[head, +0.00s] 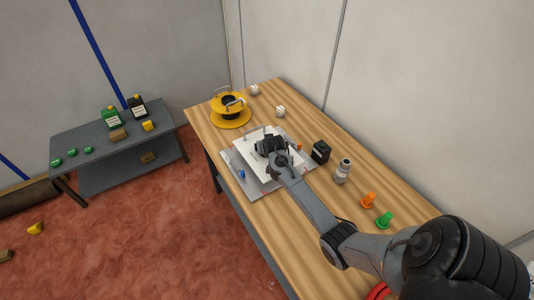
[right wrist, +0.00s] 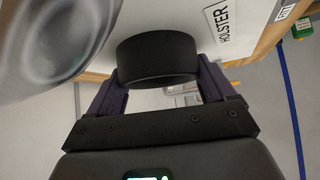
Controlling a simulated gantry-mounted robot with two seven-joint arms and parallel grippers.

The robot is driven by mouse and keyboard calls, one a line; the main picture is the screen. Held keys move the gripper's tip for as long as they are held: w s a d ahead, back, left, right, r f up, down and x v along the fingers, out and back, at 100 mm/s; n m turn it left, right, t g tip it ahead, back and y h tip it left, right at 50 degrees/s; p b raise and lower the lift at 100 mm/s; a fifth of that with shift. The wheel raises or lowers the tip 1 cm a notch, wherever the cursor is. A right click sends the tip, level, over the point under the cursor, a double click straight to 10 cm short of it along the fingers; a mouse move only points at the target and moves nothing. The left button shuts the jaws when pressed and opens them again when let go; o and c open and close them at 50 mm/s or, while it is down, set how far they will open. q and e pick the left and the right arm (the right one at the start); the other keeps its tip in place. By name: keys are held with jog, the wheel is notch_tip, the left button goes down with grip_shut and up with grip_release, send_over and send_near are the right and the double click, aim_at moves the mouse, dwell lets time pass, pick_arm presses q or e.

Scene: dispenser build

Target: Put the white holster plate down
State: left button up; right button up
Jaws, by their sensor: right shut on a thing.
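The white holster plate (head: 250,149) is over a grey base plate (head: 257,194) on the wooden table in the head view. In the right wrist view the white holster plate (right wrist: 188,22) carries a HOLSTER label. My right gripper (head: 272,146) is above the plate. In the right wrist view its fingers (right wrist: 157,72) are shut on a black round part at the plate. My arm hides part of the plate, and I cannot tell whether it touches the base plate. My left gripper is not in view.
A yellow spool (head: 230,108) stands at the table's far end. A black box (head: 321,151), a grey bottle (head: 343,171), an orange cone (head: 369,200) and a green cone (head: 384,220) stand to the right. A grey side table (head: 88,139) holds several small items.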

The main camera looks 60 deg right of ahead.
jog(key=shift+w+f+b, duration=0.1)
jog(key=shift+f+b, duration=0.25)
jog(key=shift+f, duration=1.55)
jog(key=shift+d, duration=0.1)
jog(key=o, duration=1.5)
jog(key=shift+f, duration=0.25)
jog(key=shift+c, duration=0.2)
jog(key=shift+o, duration=1.3)
